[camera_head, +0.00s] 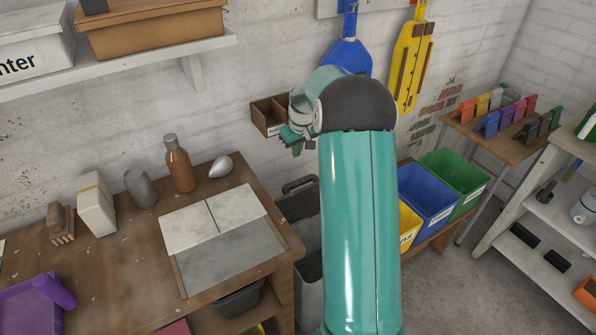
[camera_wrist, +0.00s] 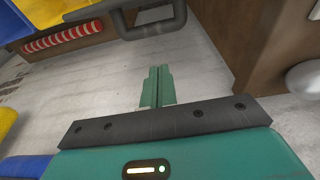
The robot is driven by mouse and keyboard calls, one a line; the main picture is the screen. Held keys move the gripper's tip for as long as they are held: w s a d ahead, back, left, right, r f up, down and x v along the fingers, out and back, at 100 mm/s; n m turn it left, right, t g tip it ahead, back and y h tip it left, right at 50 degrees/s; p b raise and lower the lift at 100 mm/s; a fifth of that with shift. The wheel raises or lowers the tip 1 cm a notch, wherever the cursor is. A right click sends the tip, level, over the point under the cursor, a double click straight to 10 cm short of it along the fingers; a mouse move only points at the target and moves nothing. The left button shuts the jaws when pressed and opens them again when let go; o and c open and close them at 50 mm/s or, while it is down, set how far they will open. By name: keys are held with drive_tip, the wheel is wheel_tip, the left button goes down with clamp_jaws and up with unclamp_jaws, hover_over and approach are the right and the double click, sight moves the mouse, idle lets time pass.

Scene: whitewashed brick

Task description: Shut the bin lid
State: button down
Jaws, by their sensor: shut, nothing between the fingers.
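The grey bin (camera_head: 308,280) stands on the floor between the wooden bench and my arm, partly hidden by the arm. Its grey lid (camera_head: 299,215) appears raised, standing up towards the wall, with a dark bar handle (camera_head: 300,184) at its top edge. The handle also shows at the top of the wrist view (camera_wrist: 152,28). My gripper (camera_head: 290,140) is above the lid near the wall, apart from the handle. In the wrist view its green fingers (camera_wrist: 157,85) are together and empty.
The wooden bench (camera_head: 110,255) with bottles and tiles is left of the bin. Blue (camera_head: 428,195) and green (camera_head: 455,178) crates stand right of my arm, with a yellow one partly hidden. A small wooden wall box (camera_head: 268,115) is beside my gripper.

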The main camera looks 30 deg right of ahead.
drive_tip(key=d+x, duration=0.2)
drive_tip(key=x, duration=1)
drive_tip(key=shift+f, duration=0.4)
drive_tip(key=shift+d, duration=0.1)
